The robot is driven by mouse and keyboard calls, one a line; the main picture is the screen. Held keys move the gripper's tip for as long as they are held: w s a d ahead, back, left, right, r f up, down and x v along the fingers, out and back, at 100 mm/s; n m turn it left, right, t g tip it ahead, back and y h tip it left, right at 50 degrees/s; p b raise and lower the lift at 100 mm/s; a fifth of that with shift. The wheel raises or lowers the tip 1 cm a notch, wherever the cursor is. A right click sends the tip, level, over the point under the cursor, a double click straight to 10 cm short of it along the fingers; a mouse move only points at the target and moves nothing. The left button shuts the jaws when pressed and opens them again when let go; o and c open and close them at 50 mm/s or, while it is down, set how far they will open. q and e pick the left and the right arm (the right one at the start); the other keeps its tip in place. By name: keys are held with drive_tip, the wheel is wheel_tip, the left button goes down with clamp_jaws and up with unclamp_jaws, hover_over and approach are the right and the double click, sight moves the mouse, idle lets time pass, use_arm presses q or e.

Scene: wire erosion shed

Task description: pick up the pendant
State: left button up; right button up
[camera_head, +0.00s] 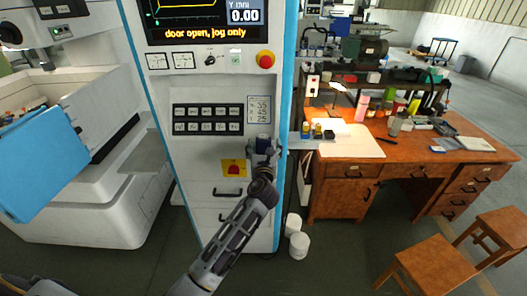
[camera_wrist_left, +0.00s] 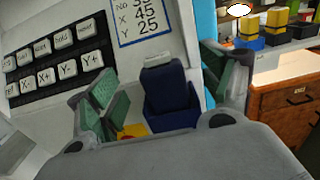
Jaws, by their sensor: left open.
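The pendant (camera_wrist_left: 163,80) looks like a dark blue block with a pale grey top, sitting in a dark blue holder (camera_wrist_left: 172,112) on the front of the control cabinet. In the head view the pendant (camera_head: 263,143) is small and partly hidden by my gripper. My left gripper (camera_head: 265,155) is at the cabinet's right side, right at the pendant. In the left wrist view its green-padded fingers (camera_wrist_left: 168,88) are open, one on each side of the pendant, with visible gaps. Whether the fingers are level with it in depth is hard to tell. My right gripper is not in view.
The cabinet (camera_head: 215,155) carries a screen, buttons and a red stop knob (camera_head: 265,60). A wooden desk (camera_head: 345,170) with several items stands to the right. White tubs (camera_head: 299,245) stand on the floor beside the cabinet. A stool (camera_head: 432,265) is at front right.

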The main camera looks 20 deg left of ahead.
sight(264, 138)
use_arm(q)
drive_tip(key=shift+w+a, duration=0.1)
drive_tip(key=shift+w, duration=0.2)
drive_tip(key=shift+w+a+r, duration=0.2)
drive_tip(key=shift+w+a, duration=0.05)
drive_tip(key=shift+w, duration=0.45)
drive_tip(key=x, duration=0.2)
drive_tip(key=shift+w+a+r+p, duration=0.15)
drive_tip(key=shift+w+p, duration=0.1)
drive_tip(key=shift+p, duration=0.15)
drive_tip(key=shift+w+a, duration=0.15)
drive_tip(key=shift+w, duration=0.4)
drive_tip(key=c, duration=1.6)
